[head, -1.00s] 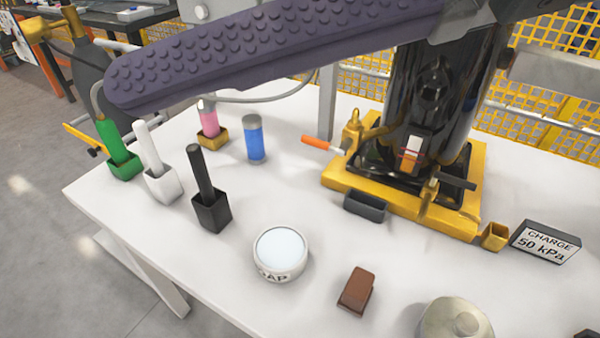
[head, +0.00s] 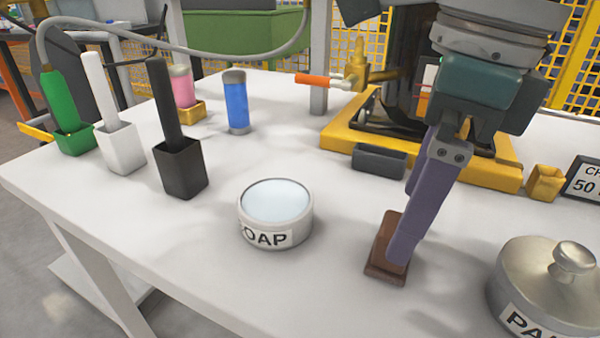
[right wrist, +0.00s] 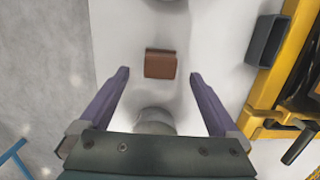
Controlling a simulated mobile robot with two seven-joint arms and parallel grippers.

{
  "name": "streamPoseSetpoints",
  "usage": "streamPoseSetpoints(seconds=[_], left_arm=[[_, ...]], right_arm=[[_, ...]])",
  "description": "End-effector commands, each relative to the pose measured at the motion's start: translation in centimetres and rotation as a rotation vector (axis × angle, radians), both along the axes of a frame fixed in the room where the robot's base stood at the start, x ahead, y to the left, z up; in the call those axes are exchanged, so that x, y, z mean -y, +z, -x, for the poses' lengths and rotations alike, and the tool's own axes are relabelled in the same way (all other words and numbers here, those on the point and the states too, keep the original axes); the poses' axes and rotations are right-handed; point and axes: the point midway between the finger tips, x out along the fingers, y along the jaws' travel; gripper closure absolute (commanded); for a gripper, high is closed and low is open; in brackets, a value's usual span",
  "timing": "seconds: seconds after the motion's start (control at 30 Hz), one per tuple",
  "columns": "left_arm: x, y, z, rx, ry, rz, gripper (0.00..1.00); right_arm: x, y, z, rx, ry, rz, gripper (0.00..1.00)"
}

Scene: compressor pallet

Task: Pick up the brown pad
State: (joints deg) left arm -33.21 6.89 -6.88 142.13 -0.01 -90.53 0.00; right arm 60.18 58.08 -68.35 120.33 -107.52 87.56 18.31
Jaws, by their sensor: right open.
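The brown pad (head: 383,245) is a small block lying on the white table, between the soap tub and the metal lidded pot. In the right wrist view the pad (right wrist: 160,63) lies flat just ahead of and between the fingertips. My right gripper (head: 400,258) points down at the pad, its purple fingers covering part of it in the head view. The right wrist view shows the right gripper (right wrist: 160,74) open, with a wide gap on each side of the pad. Whether a fingertip touches the pad, I cannot tell. My left gripper is out of view.
The soap tub (head: 275,218) stands left of the pad, the metal pot (head: 540,285) right. Behind are a dark grey tray (head: 379,161) and the yellow compressor base (head: 470,172). Black (head: 180,170), white (head: 120,148) and green (head: 72,135) holders stand at left. Table around the pad is clear.

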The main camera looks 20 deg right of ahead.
Motion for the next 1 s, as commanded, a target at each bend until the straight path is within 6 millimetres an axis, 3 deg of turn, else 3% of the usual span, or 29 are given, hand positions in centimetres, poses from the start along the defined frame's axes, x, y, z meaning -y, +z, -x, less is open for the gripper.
streamPoseSetpoints(seconds=[0.3, 0.57, 1.0], left_arm=[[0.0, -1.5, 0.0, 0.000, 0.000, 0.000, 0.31], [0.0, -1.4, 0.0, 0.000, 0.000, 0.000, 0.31], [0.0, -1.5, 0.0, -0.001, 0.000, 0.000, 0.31]], right_arm=[[-0.4, -4.7, -0.5, 0.000, 0.002, -0.001, 0.03], [-0.4, -4.9, -0.6, 0.000, 0.001, -0.001, 0.03], [-0.5, -4.9, -0.6, 0.000, 0.001, -0.001, 0.50]])
